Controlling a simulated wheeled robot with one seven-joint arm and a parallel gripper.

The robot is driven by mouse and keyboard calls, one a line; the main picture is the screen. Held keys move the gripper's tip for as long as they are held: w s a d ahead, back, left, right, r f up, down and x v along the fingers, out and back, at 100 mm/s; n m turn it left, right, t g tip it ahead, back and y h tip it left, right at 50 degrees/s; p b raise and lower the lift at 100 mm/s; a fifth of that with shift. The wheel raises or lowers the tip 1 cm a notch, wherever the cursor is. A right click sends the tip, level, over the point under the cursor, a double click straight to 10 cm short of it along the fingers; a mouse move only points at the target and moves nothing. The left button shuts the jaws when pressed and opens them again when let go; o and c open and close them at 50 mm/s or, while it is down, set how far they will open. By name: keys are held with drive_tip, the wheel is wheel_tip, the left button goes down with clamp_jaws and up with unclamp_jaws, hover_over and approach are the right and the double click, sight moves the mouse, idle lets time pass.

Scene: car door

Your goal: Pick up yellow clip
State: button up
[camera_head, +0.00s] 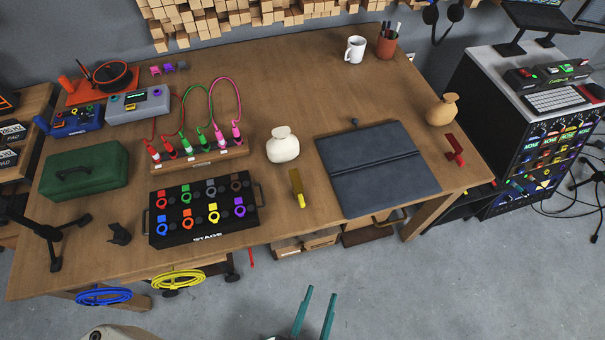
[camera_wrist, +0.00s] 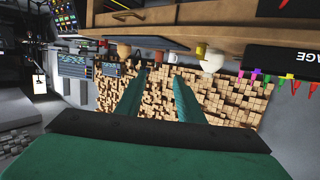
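A yellow clip (camera_head: 297,187) lies on the wooden table near its front edge, between the black box and the dark grey folder. Its upper part looks brownish and its near end is bright yellow. My gripper (camera_head: 321,291) has two teal fingers and shows at the bottom of the head view, in front of the table and apart from the clip. The fingers also show in the wrist view (camera_wrist: 160,78), spread apart with nothing between them.
A black box (camera_head: 203,232) with coloured knobs stands left of the clip. A white vase (camera_head: 283,146) stands behind it, and the grey folder (camera_head: 375,180) lies to its right. A red clip (camera_head: 454,146) lies at the table's right. Floor (camera_head: 400,290) in front is clear.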

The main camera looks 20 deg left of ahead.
drive_tip(key=w+a+r+n+t+y, duration=0.1)
drive_tip(key=w+a+r+n+y, duration=0.2)
drive_tip(key=w+a, duration=0.8)
drive_tip(key=w+a+r+n+t+y, duration=0.1)
drive_tip(key=w+a+r+n+y, duration=0.2)
drive_tip(key=w+a, duration=0.75)
drive_tip(key=w+a+r+n+g+y, duration=0.3)
drive_tip(key=a+r+n+g+y, duration=0.2)
drive_tip(key=a+r+n, duration=0.35)
drive_tip(key=w+a+r+n+g+y, duration=0.2)
drive_tip(key=a+r+n+g+y, duration=0.35)
drive_tip(key=a+n, duration=0.5)
drive_tip(key=n+g+h, duration=0.7)
drive_tip(key=n+h, duration=1)
drive_tip(key=n, duration=0.1)
hover_over(301, 197)
drive_tip(key=shift+y, duration=0.25)
wheel_tip(301, 197, down, 18)
drive_tip(key=shift+r, duration=0.25)
wheel_tip(301, 197, down, 10)
drive_tip(key=shift+f, duration=0.1)
clamp_jaws()
